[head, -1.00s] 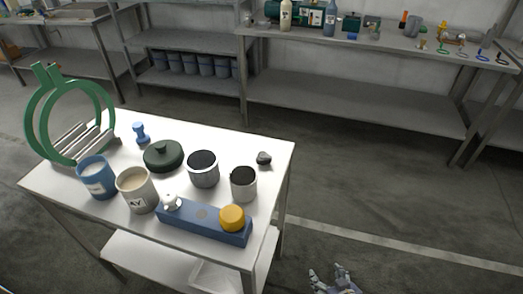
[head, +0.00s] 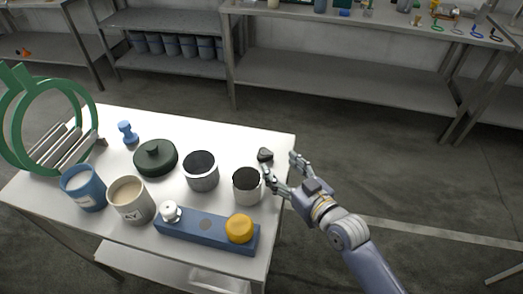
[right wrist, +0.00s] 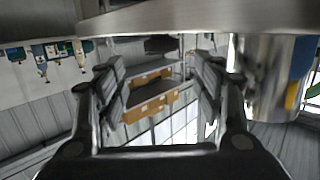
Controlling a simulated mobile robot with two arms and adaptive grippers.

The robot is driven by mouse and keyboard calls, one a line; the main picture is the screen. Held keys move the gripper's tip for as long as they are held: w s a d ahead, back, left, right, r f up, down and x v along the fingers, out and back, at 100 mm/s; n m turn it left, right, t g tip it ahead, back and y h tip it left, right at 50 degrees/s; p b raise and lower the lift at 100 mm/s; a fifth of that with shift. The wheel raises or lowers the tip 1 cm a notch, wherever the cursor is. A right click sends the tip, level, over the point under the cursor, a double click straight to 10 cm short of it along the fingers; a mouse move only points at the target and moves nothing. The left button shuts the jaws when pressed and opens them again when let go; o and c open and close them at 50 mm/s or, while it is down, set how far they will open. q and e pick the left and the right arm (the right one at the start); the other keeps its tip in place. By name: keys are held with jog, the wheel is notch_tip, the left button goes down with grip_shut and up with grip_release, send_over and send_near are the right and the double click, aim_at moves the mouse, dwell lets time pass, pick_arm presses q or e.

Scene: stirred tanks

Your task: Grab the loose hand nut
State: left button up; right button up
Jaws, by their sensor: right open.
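The loose hand nut, a small dark lobed knob (head: 265,155), lies on the white table near its right edge. In the right wrist view, which is upside down, it appears as a dark shape (right wrist: 162,45) ahead of and between the fingers. My right gripper (head: 281,168) is open and empty at the table's right edge, just right of the nut, with its fingers spread towards it. The fingers also show in the right wrist view (right wrist: 158,78). They look apart from the nut. My left gripper is not in view.
A grey metal cup (head: 247,186) stands close beside the lower finger. A second dark-filled cup (head: 201,171), a dark green lid (head: 155,158) and a blue block (head: 205,232) with white and yellow knobs stand further left. The table behind the nut is clear.

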aim_at(266, 154)
jog(key=shift+w+a, duration=0.15)
jog(key=shift+w, duration=0.15)
jog(key=shift+x, duration=1.15)
jog(key=x, duration=0.3)
jog(key=shift+s+f+p, duration=0.1)
jog(key=shift+f+p, duration=0.1)
jog(key=shift+p, duration=0.15)
jog(key=shift+w+a+f, duration=0.1)
jog(key=shift+w+a, duration=0.15)
jog(key=shift+w, duration=0.05)
jog(key=shift+w+a, duration=0.15)
jog(key=shift+w, duration=0.05)
jog(key=shift+f, duration=0.1)
jog(key=c, duration=1)
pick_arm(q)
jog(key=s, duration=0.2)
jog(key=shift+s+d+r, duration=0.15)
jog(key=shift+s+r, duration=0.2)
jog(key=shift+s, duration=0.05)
pick_arm(e)
jog(key=shift+c, duration=0.7)
